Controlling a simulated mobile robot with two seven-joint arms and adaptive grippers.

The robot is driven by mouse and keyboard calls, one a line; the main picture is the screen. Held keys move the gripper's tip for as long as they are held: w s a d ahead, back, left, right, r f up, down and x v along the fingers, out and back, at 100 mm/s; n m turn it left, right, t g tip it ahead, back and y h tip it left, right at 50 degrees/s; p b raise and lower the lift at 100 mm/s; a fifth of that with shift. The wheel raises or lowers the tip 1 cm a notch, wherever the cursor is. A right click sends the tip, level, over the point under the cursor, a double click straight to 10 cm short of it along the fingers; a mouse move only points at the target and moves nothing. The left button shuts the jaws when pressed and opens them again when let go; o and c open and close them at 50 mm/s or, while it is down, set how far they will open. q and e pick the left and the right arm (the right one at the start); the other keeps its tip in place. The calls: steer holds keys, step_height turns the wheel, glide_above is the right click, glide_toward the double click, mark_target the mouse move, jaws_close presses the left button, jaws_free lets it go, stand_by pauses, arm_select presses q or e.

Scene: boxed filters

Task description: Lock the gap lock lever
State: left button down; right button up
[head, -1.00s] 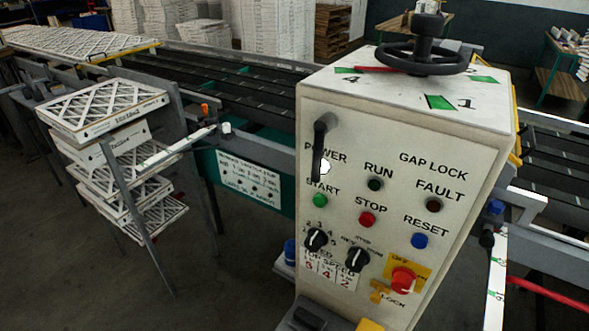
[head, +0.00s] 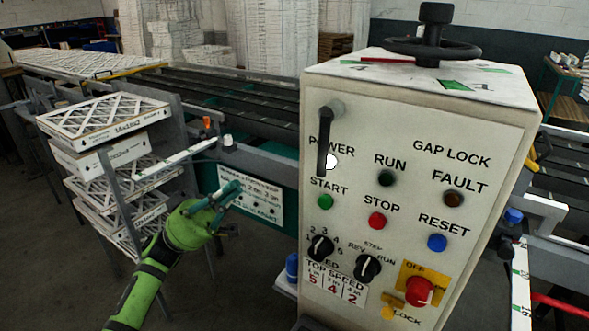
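The control cabinet (head: 400,210) stands right of centre, with the words GAP LOCK printed at the upper right of its front panel. A thin red lever (head: 385,60) lies flat on its top, beside the black handwheel (head: 430,47). A black upright handle (head: 324,145) is on the front panel near the word POWER. No label shows which of these is the gap lock lever. My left gripper (head: 232,205) is left of the cabinet, in front of the conveyor. Its teal fingers look spread and hold nothing, well apart from both levers. My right gripper is out of view.
The panel carries coloured buttons, two black knobs and a red rotary switch (head: 420,291) on a yellow plate. Stacked filters (head: 105,120) stand on a rack at left. The belt conveyor (head: 235,105) runs behind. Open floor lies at lower left.

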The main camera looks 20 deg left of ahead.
arm_select(q)
steer(key=shift+s+d+r+m+g, duration=0.1)
steer(key=shift+s+r+m+g, duration=0.15)
steer(key=shift+g, duration=0.2)
steer(key=shift+s+d+r+m+g, duration=0.1)
steer(key=shift+s+m+g, duration=0.1)
steer(key=shift+m+g, duration=0.2)
steer(key=d+f+p+x, duration=0.1)
steer(key=p+x, duration=0.5)
steer(key=x, duration=0.7)
steer(key=shift+w+d+f+p, duration=0.2)
steer(key=shift+w+f+p, duration=0.05)
steer(key=shift+f+p, duration=0.2)
